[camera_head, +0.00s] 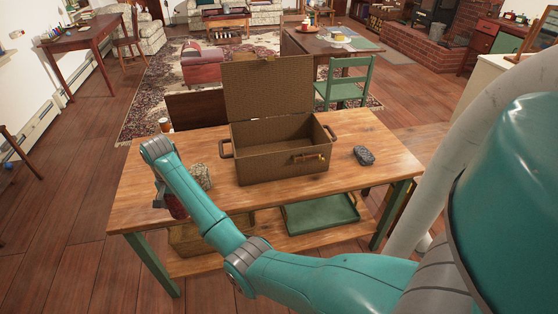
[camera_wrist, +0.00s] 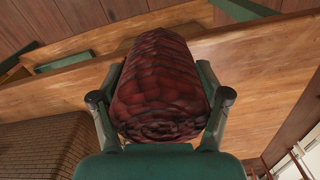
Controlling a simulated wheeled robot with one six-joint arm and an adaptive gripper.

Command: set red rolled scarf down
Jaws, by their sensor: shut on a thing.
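The red rolled scarf (camera_wrist: 160,85) is dark red with a scaly pattern. It fills the space between the two fingers of my gripper (camera_wrist: 160,92) in the wrist view, and the gripper is shut on it. In the head view, a small dark red part of the scarf (camera_head: 176,207) shows beside my arm, at the left end of the wooden table (camera_head: 130,205). My arm hides most of it there. I cannot tell whether the scarf touches the tabletop.
An open brown chest (camera_head: 283,168) with its lid up stands mid-table. A speckled beige block (camera_head: 201,177) sits close to my arm. A dark grey stone (camera_head: 364,155) lies at right. A green tray (camera_head: 320,213) is on the lower shelf. The table's front right is clear.

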